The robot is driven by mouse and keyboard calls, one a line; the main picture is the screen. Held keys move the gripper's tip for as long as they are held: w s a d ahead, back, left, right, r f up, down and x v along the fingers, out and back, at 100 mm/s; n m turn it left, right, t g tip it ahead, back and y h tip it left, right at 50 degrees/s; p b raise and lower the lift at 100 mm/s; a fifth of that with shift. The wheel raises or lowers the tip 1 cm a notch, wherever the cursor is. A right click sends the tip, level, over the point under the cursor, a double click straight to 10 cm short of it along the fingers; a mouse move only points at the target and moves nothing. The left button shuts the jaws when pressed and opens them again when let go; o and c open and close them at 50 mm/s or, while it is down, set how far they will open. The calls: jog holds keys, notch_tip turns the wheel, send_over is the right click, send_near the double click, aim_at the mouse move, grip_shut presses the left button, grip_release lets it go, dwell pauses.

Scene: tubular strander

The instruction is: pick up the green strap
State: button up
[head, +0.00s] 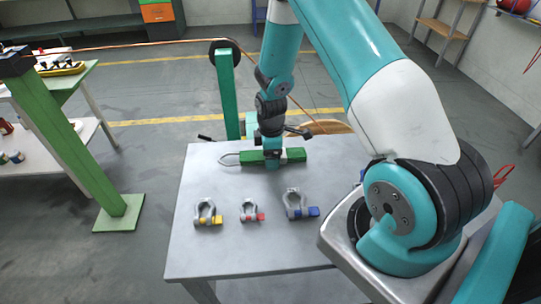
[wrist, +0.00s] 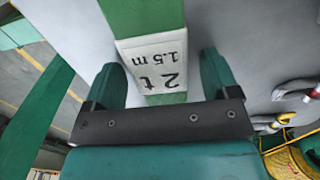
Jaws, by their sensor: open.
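The green strap (head: 251,157) lies flat near the far edge of the grey table, with a pale loop at its left end. In the wrist view the strap (wrist: 145,17) runs down the middle. It carries a white label (wrist: 158,68) reading "2 t 1.5 m". My gripper (head: 272,162) is above the strap in the head view and hides its middle. In the wrist view my gripper (wrist: 161,78) is open, with one green finger on each side of the label and gaps between fingers and strap. I cannot tell how far below the fingertips the strap lies.
On the grey table (head: 235,250), nearer than the strap, stand shackles with a yellow pin (head: 208,219), a red pin (head: 252,216) and a blue pin (head: 298,211). A green post (head: 226,95) rises behind the table. The table's front part is clear.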

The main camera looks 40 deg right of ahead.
jog(key=shift+c, duration=0.5)
jog(key=c, duration=1.1)
jog(key=shift+r, duration=0.15)
notch_tip(320, 180, up, 20)
jog(key=shift+f+b, duration=0.1)
jog(key=shift+b, duration=1.05)
